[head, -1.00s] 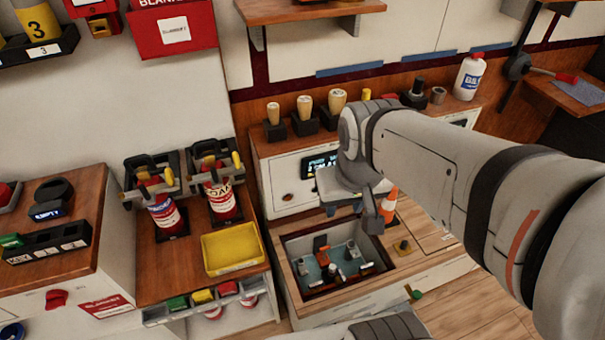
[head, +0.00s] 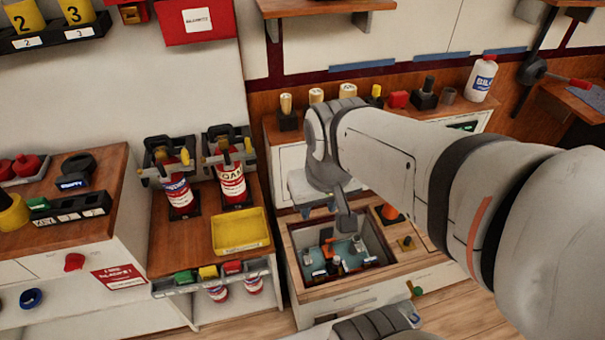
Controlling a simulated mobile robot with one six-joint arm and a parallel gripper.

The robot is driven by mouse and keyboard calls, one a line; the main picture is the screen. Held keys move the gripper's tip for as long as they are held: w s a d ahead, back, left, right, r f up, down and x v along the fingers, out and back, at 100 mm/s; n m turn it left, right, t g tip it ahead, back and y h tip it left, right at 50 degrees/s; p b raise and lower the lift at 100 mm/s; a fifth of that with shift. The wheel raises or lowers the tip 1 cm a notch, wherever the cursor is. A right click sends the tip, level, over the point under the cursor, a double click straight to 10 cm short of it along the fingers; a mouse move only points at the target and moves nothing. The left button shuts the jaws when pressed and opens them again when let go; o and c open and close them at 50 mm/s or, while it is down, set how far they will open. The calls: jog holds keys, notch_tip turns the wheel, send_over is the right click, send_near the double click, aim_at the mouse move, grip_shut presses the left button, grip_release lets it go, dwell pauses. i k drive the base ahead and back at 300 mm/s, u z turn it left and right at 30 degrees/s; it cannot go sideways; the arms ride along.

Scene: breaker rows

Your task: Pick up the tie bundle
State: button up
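I cannot pick out the tie bundle for certain. Several small items, orange, white and dark, lie in the open recessed bin (head: 302,291) at the lower middle; they are too small to name. My gripper (head: 343,222) hangs at the end of my arm over the back part of this bin. Its grey parts point down, and my wrist hides part of the area behind. I cannot see anything held, and its opening does not show clearly.
A yellow tray (head: 240,231) and two red-and-white bottles, one (head: 178,192) and another (head: 231,183), stand on the wooden bench at left. Several wooden-handled stamps line the back shelf, one here (head: 287,105).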

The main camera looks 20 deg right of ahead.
aim_at(335, 262)
jog(key=u, duration=0.05)
jog(key=k, duration=0.95)
jog(key=z, duration=0.4)
jog(key=i, duration=1)
jog(key=z, duration=0.05)
